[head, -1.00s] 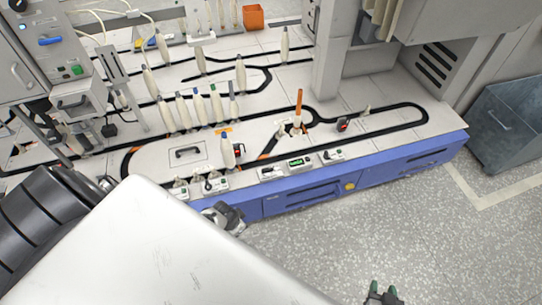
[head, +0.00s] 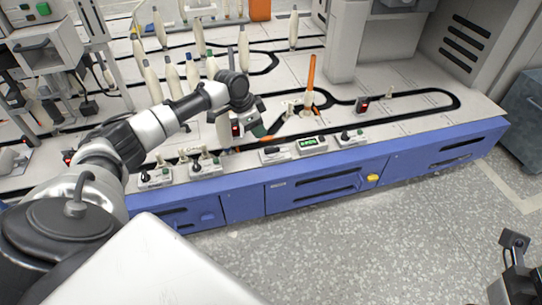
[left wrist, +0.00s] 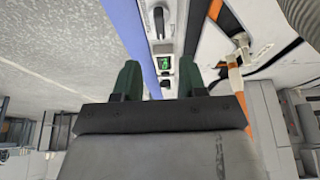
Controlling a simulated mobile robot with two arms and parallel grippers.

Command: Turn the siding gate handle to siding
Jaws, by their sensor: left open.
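My left gripper (head: 258,128) is over the front of the white deck, beside the track junction. Its green fingers are apart with nothing between them in the left wrist view (left wrist: 158,82). A small white handle-like piece (head: 291,107) stands at the junction of black and orange track, right of the gripper and apart from it. A similar white piece shows in the left wrist view (left wrist: 240,42). I cannot read a label marking it as the siding gate handle. My right gripper (head: 514,268) is at the lower right, its fingers unclear.
A bobbin with a tall orange top (head: 311,72) stands by the junction. Several pale bobbins stand behind my left arm. A green display (head: 309,143) and a black-knobbed switch box (head: 351,137) line the front edge above the blue cabinet (head: 310,190). The floor in front is clear.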

